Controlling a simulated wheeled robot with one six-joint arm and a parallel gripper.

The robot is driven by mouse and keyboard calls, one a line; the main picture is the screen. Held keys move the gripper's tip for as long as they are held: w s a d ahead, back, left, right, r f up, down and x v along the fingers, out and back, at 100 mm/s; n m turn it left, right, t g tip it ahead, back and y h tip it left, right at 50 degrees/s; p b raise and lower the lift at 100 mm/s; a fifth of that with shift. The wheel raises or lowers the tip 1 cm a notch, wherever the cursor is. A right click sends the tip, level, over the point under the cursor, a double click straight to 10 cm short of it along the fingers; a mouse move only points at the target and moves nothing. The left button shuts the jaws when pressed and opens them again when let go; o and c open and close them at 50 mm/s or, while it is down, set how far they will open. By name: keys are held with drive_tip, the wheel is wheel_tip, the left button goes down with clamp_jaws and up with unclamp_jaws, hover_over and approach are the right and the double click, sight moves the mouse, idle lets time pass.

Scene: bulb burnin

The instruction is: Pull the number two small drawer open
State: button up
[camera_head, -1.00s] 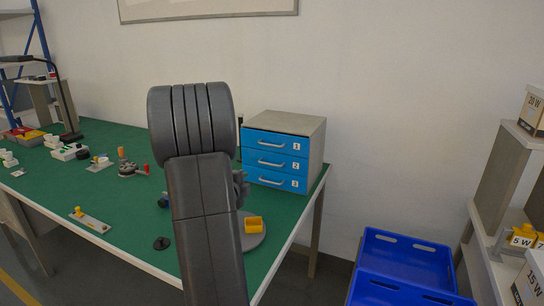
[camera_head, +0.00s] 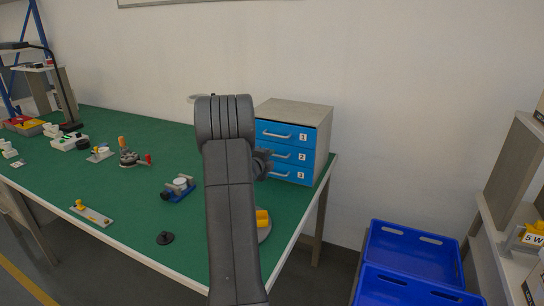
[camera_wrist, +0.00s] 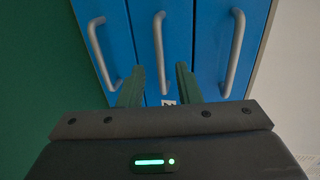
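A grey cabinet (camera_head: 325,140) with three blue drawers, numbered 1 to 3 from top to bottom, stands on the green table. The number two drawer (camera_head: 283,156) is the middle one and looks shut. My gripper (camera_wrist: 160,80) is open and empty, facing the drawer fronts. In the wrist view the middle drawer's bar handle (camera_wrist: 159,45) runs between the two fingers, with a finger on each side; I cannot tell how deep they reach. In the head view my arm partly hides my gripper (camera_head: 265,163) at the left edge of the drawers.
The green table (camera_head: 130,207) holds a blue fixture (camera_head: 179,188), a black disc (camera_head: 165,238) and other small devices to the left. A yellow block (camera_head: 262,217) is partly behind my arm. Blue crates (camera_head: 410,250) and a shelf (camera_head: 505,190) stand to the right.

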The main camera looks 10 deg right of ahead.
drive_tip(key=shift+x, duration=1.2)
clamp_jaws()
drive_tip(key=shift+s+a, duration=0.1)
drive_tip(key=f+b+v, duration=0.1)
drive_tip(key=b+v, duration=0.1)
drive_tip(key=v, duration=0.6)
drive_tip(key=f+b+v, duration=0.2)
drive_tip(key=b+v, duration=0.1)
drive_tip(key=v, duration=0.4)
drive_tip(key=shift+s+a, duration=0.35)
drive_tip(key=shift+s, duration=0.25)
